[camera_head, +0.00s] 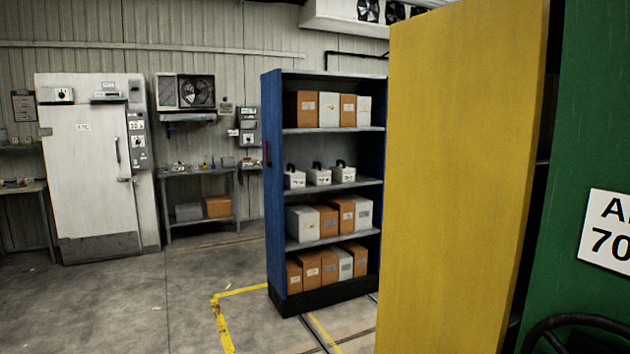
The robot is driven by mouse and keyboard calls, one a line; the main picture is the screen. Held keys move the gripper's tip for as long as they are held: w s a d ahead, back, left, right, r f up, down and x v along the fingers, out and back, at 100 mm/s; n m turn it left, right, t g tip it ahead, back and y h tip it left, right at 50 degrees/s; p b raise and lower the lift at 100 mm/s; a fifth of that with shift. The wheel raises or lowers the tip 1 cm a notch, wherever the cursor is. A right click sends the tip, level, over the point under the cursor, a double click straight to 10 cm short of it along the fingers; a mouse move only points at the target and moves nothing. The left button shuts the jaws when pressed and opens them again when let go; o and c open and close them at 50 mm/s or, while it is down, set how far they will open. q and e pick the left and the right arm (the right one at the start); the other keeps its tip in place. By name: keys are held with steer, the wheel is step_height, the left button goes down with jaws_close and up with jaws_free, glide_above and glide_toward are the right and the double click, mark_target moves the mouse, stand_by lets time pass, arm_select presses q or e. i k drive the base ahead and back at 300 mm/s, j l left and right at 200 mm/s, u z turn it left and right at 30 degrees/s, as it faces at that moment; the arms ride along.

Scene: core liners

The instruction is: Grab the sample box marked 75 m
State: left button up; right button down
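Brown and white sample boxes stand on a blue open shelf unit (273,190) in the middle of the view. A row with a brown box (302,109) and a white box (329,110) is on the top shelf. Another row with a white box (302,224) is on the third shelf, and a row with a brown box (329,267) is at the bottom. The labels on them are too small to read, so I cannot tell which is marked 75 m. Neither of my grippers is in view.
A yellow unit side (455,180) blocks the right. Beside it a green panel (590,130) bears a partly cut-off sign (607,232) reading "70" and a black wheel-like rim (575,325). White handled cases (319,176) sit on the second shelf. Grey floor (120,310) is clear at left.

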mark_target(293, 179)
steer(key=i+j+u, duration=0.1)
steer(key=i+u, duration=0.15)
steer(key=i, duration=0.2)
steer(key=i+u, duration=0.35)
steer(key=i, duration=1.35)
steer(key=i+z, duration=0.15)
steer(key=i, duration=0.45)
steer(key=i+j+z, duration=0.15)
steer(key=i, duration=0.4)
steer(key=i+j+z, duration=0.2)
steer(key=i, duration=0.4)
steer(key=i+l, duration=1.4)
steer(key=l, duration=0.15)
